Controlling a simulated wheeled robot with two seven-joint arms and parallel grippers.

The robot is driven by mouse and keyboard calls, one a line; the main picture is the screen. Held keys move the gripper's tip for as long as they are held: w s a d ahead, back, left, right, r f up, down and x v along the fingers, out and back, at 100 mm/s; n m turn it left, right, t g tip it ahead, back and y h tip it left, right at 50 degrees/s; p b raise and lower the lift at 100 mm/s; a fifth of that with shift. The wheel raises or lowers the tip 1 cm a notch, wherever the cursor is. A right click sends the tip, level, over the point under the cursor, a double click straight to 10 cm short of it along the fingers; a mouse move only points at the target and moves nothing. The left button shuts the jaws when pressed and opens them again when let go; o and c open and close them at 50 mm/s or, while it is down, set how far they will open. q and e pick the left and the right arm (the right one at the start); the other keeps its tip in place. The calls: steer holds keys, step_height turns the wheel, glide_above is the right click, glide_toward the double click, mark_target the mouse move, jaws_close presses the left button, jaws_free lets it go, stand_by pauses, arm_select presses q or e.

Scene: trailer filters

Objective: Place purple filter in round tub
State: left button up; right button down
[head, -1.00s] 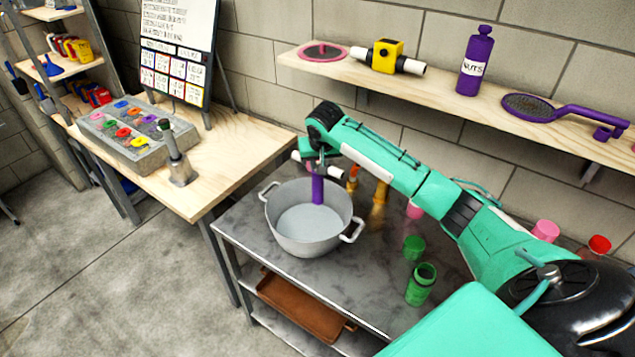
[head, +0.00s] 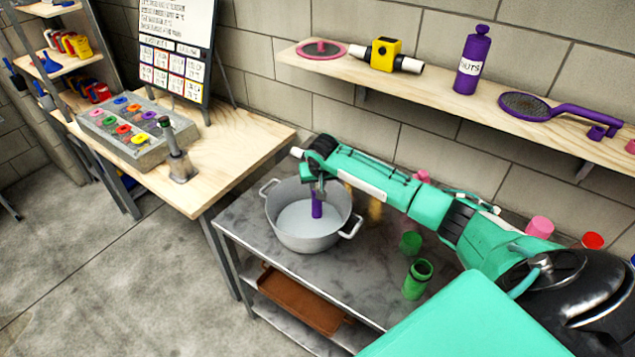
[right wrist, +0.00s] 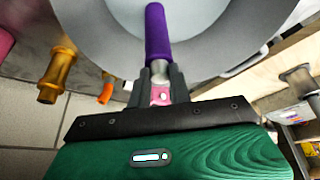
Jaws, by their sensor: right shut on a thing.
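A purple filter (head: 317,205) is a slim cylinder inside the opening of the round tub (head: 283,236), a grey metal pot with two side handles. In the right wrist view the filter (right wrist: 157,32) points away from my fingers, in front of the tub's grey interior (right wrist: 205,50). My right gripper (right wrist: 160,88) is shut on the filter's metal-and-pink end. In the head view my right gripper (head: 317,188) is over the tub, partly hidden by its own arm. Whether the filter touches the tub's floor is unclear. My left gripper is not in view.
Green containers (head: 418,280) stand right of the tub on the metal table (head: 352,275). An amber fitting (right wrist: 57,75) stands near the tub's rim. A wooden shelf (head: 450,88) runs along the wall behind. A wooden table (head: 235,145) with a grey block of coloured pieces is at left.

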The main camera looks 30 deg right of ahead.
steer(key=c, duration=1.3)
jaws_free()
steer(key=b+v, duration=0.2)
steer(key=v, duration=1)
steer(key=shift+r, duration=0.1)
